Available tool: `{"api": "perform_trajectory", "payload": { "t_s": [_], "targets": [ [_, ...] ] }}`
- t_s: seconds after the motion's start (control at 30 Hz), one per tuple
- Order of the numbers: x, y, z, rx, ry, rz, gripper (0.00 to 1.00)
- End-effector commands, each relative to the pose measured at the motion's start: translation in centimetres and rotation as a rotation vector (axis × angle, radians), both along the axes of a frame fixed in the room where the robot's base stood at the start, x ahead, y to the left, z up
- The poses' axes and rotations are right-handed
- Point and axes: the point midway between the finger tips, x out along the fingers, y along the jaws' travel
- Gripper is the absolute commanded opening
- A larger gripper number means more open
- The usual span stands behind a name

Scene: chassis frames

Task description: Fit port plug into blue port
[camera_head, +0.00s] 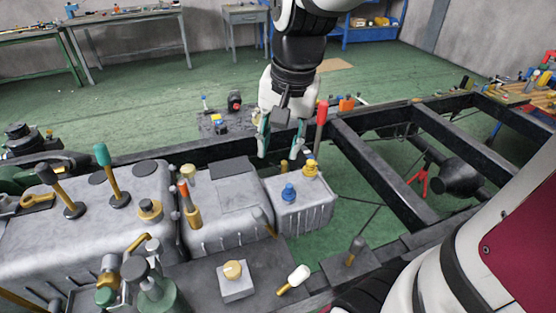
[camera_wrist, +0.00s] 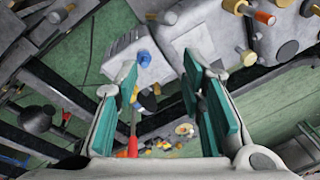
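The blue port (camera_head: 289,192) is a small blue fitting on top of the small grey box at the right end of the grey casing; it also shows in the wrist view (camera_wrist: 144,58). A yellow fitting (camera_head: 310,168) stands on the same box, behind and right of the blue one. I cannot tell for sure which piece is the port plug. My gripper (camera_head: 281,147) points down above and behind the box, its teal fingers wide apart with nothing between them. In the wrist view my gripper (camera_wrist: 160,85) is also open, and the blue port lies beyond the fingers.
A red-handled tool (camera_head: 321,125) stands close right of my gripper. A light block with a yellow knob (camera_head: 233,270) and a white-headed mallet (camera_head: 295,278) are in front. The black chassis frame (camera_head: 385,178) runs right, with open gaps. Several levers stand on the left casing.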

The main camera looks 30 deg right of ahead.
Motion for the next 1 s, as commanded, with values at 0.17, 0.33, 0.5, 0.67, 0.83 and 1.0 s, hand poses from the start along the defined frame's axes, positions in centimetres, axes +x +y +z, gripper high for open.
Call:
{"api": "perform_trajectory", "payload": {
  "t_s": [0.17,0.33,0.5,0.67,0.83,1.0],
  "targets": [
    [-5.2,2.6,2.7,-0.079,-0.091,0.304,0.36],
    [-9.4,4.0,3.4,-0.169,-0.152,0.546,0.36],
    [-11.7,4.6,3.4,-0.229,-0.182,0.682,0.36],
    [-12.3,4.7,3.4,-0.247,-0.188,0.722,0.36],
    [-12.3,4.7,3.4,-0.246,-0.187,0.721,0.36],
    [-12.2,4.7,3.4,-0.245,-0.187,0.719,0.36]
  ]
}}
